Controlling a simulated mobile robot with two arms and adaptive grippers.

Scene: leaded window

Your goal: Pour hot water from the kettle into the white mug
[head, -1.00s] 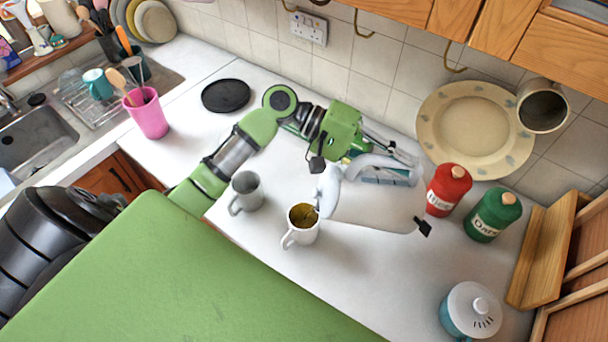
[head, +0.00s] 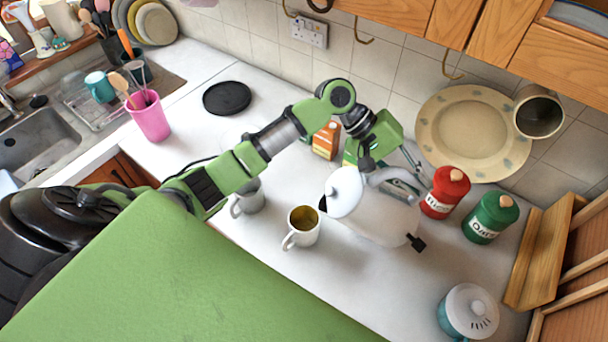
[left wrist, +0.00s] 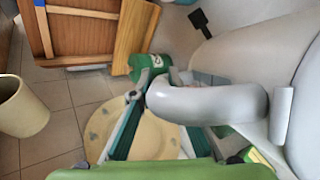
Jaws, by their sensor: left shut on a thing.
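The white kettle (head: 372,212) is right of the white mug (head: 303,236) in the head view, close to upright, its lid and dark spout opening toward the mug. No stream of water shows between them. I cannot tell whether the kettle's base touches the counter. The mug stands upright with yellow-brown contents inside, its handle toward the lower left. My left gripper (head: 398,180) is shut on the kettle's handle, which fills the middle of the left wrist view (left wrist: 205,104). My right gripper is not in view.
A grey mug (head: 250,197) stands left of the white mug, partly behind my left arm. Red (head: 444,192) and green (head: 490,216) canisters stand right of the kettle. A large plate (head: 474,130) leans on the tiles. A teal lidded pot (head: 468,312) stands at the lower right.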

